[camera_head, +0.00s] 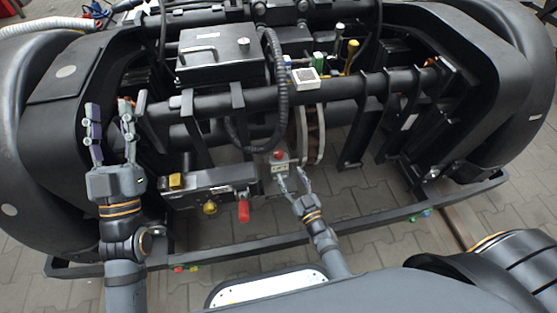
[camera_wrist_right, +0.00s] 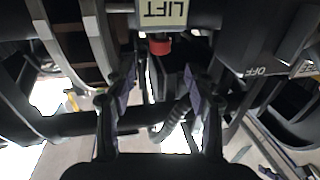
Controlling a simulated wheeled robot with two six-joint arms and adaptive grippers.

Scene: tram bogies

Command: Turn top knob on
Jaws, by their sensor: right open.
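A small box with a red knob (camera_head: 279,155) on top and a pale label (camera_head: 281,168) stands near the middle in the head view. In the right wrist view the label (camera_wrist_right: 165,12) reads LIFT upside down, with the red knob (camera_wrist_right: 159,46) beside it. My right gripper (camera_head: 293,176) is open and empty, its fingertips close to the box; contact cannot be told. In the right wrist view its fingers (camera_wrist_right: 159,85) are spread below the knob. My left gripper (camera_head: 110,112) is open and empty at the left. Which knob is the top one cannot be told.
A dark panel (camera_head: 221,183) left of the box carries a yellow block (camera_head: 176,181), a yellow knob (camera_head: 210,208) and a red handle (camera_head: 243,211). A marking OFF (camera_wrist_right: 259,72) shows in the right wrist view. A black frame bar (camera_head: 370,216) runs along the front.

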